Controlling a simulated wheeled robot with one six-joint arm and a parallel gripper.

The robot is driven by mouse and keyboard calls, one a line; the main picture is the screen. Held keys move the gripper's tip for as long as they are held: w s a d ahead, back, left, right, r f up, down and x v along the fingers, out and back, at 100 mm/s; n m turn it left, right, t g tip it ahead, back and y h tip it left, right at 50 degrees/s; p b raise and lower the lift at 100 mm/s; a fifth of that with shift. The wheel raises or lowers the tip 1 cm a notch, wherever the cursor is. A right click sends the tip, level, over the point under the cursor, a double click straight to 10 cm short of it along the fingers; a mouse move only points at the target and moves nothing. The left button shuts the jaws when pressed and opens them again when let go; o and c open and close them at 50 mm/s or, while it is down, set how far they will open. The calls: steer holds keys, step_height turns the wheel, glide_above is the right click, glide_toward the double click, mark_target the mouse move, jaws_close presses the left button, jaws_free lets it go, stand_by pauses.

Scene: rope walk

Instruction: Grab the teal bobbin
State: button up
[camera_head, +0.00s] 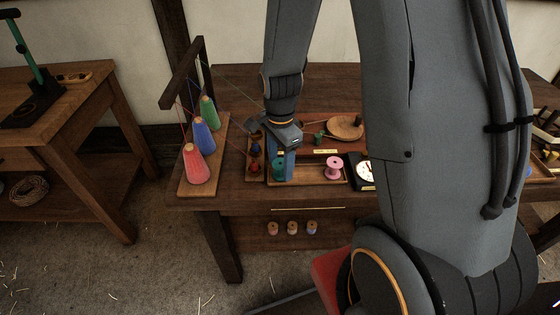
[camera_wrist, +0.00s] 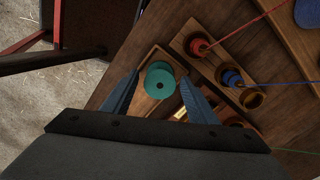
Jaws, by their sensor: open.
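The teal bobbin (camera_head: 279,168) stands upright at the left end of a shallow wooden tray (camera_head: 308,180) on the table. In the wrist view my gripper (camera_wrist: 161,88) is open, with one finger on each side of the bobbin and a gap to each. I cannot tell how far the fingertips are above the tray.
A pink bobbin (camera_head: 333,168) stands at the tray's right side. A rack with red and blue spools (camera_wrist: 232,78) is beside the tray. Red, blue and green thread cones (camera_head: 203,137) stand on a board at left, threads running from them. A white dial (camera_head: 364,172) is right of the tray.

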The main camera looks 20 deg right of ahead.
steer(key=c, duration=0.7)
step_height(320, 180, up, 8)
steer(key=p, duration=0.6)
steer(key=shift+p, duration=0.35)
steer(key=shift+c, duration=0.2)
